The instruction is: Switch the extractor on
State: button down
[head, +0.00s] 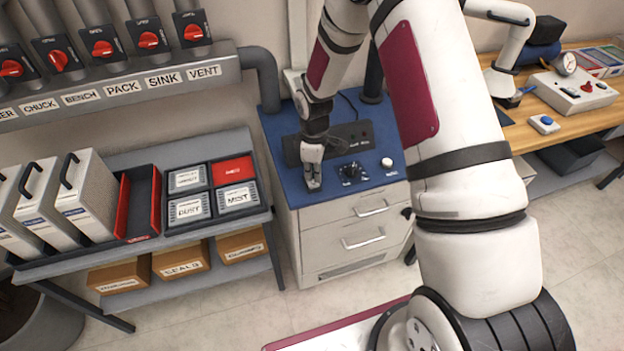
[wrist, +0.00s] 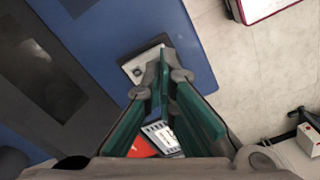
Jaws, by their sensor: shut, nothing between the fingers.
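The extractor looks to be the white drawer cabinet with a blue top (head: 285,127); I cannot read a name on it. My gripper (head: 313,184) points down over the front left part of the blue top, its fingers shut and empty. In the wrist view the closed fingertips (wrist: 168,72) overlap a small pale plate with a dark part (wrist: 134,68), probably a switch. The fingers hide part of it, and I cannot tell whether they touch it or which way it is set. In the head view the gripper covers that spot.
A black knob (head: 351,170) and a white round button (head: 387,162) are right of my gripper on the blue top. A long dark panel (head: 350,133) lies behind. A shelf with labelled bins (head: 187,181) stands left, below a duct with red-handled valves (head: 103,48).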

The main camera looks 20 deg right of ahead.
jog(key=shift+f+b, duration=0.35)
jog(key=shift+f, duration=0.75)
dwell(0.5)
jog(key=shift+r, duration=0.1)
jog(key=shift+r+p, duration=0.9)
jog(key=shift+r, duration=2.55)
